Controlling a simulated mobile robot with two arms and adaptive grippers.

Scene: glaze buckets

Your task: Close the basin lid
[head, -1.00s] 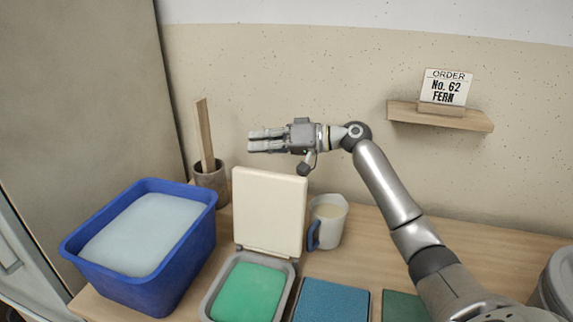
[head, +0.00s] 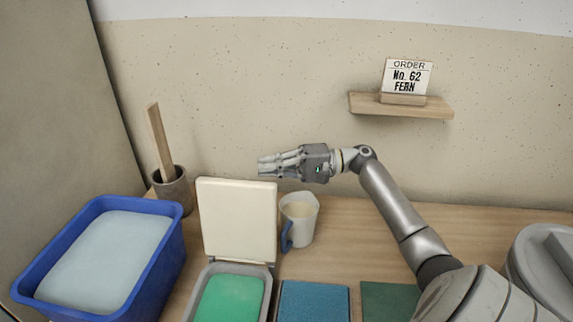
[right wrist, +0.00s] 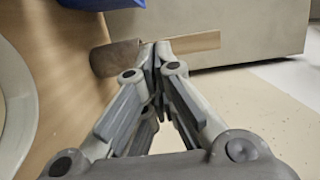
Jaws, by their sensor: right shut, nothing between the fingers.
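The basin (head: 266,296) is a grey tray holding green glaze, at the bottom of the head view. Its cream lid (head: 237,218) stands upright, open, hinged at the basin's back edge. My right gripper (head: 262,168) is shut and empty, above and behind the lid's top right edge, its fingers pointing left. In the right wrist view the fingertips (right wrist: 158,52) meet, with nothing held. My left gripper is not in view.
A blue tub (head: 165,262) with pale contents stands left. A grey pot (head: 172,188) with a wooden stick is behind it. A cream mug (head: 300,217) with a blue handle stands right of the lid. Blue (head: 313,302) and dark green (head: 385,302) panels lie to the right. An order card (head: 408,76) sits on a wall shelf (head: 440,106).

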